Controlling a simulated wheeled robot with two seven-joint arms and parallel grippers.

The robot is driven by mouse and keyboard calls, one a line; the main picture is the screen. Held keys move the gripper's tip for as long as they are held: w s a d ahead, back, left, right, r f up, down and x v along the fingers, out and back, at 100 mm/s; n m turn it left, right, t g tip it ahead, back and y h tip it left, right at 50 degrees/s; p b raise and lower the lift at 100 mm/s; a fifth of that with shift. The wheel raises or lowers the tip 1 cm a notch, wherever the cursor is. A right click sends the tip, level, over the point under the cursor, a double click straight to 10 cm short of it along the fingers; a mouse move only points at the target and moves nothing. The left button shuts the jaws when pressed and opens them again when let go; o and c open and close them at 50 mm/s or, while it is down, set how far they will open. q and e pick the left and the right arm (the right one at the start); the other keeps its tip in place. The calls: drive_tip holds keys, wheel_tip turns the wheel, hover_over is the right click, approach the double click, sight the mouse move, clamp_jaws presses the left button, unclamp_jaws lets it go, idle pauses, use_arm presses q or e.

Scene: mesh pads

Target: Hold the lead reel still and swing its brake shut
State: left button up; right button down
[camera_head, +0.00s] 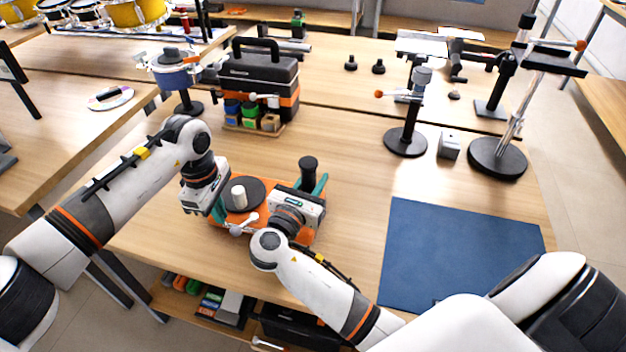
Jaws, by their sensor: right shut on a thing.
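The lead reel appears to be the orange-based device (262,216) near the table's front edge, with a dark disc (254,186) and a pale upright cylinder (238,197). A short silver lever with a ball end (243,227), perhaps the brake, lies at its front left. A black upright post (308,168) stands at its right back. My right gripper (312,185) is shut with its teal fingers at this post; the grip itself is partly hidden by the gripper body. My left gripper (219,209) is at the reel's left side, beside the disc; its finger gap is hidden.
A blue mat (460,255) lies to the right and is bare. A black and orange toolbox (259,80) with small colored bins stands behind. Stands with round black bases (405,143) (497,160) and a small grey box (449,147) are at the back right.

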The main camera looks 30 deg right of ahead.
drive_tip(key=shift+s+f, duration=0.1)
drive_tip(key=shift+f, duration=0.3)
use_arm(q)
drive_tip(key=shift+w+a+f+y, duration=0.1)
drive_tip(key=shift+f+y, duration=0.3)
drive_tip(key=shift+f, duration=1.5)
clamp_jaws()
